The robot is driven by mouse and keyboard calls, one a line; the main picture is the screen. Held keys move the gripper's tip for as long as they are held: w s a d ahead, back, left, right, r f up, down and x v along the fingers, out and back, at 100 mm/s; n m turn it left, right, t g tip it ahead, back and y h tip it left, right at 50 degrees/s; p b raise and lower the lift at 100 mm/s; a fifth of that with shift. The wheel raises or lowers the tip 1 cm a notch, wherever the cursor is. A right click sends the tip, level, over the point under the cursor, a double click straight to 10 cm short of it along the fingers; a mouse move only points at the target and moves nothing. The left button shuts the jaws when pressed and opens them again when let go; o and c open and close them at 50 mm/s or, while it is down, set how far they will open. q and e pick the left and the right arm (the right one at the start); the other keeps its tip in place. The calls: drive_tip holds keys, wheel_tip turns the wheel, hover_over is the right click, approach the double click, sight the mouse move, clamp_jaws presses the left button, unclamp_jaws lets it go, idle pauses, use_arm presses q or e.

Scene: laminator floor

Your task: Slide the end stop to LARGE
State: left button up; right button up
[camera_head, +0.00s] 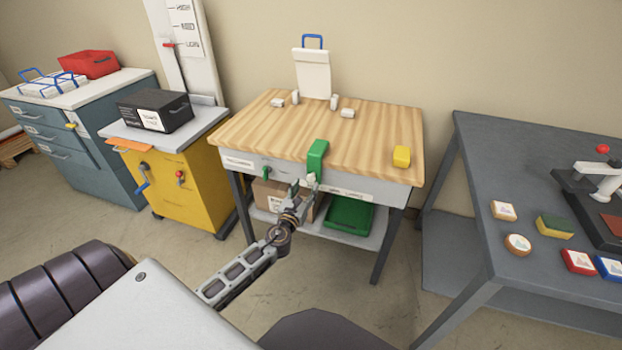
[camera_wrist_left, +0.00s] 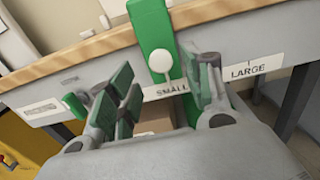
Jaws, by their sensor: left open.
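The end stop is a green block (camera_head: 317,156) at the front edge of the wooden-topped table, with a pale round knob on its front. In the left wrist view the green end stop (camera_wrist_left: 152,30) stands above the SMALL label (camera_wrist_left: 170,90), its knob (camera_wrist_left: 160,61) hanging just over it. The LARGE label (camera_wrist_left: 246,70) is to the right on the same grey front rail. My left gripper (camera_head: 304,186) is open in front of the rail, its fingers (camera_wrist_left: 163,95) to either side of the knob in the wrist picture. Contact cannot be told. My right gripper is out of view.
A smaller green knob (camera_head: 266,172) sits on the rail's left part. A green bin (camera_head: 350,216) is on the shelf below. A grey table (camera_head: 480,150) stands at right.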

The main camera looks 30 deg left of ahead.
sight(310, 179)
use_arm(q)
drive_tip(key=shift+x, duration=3.3)
clamp_jaws()
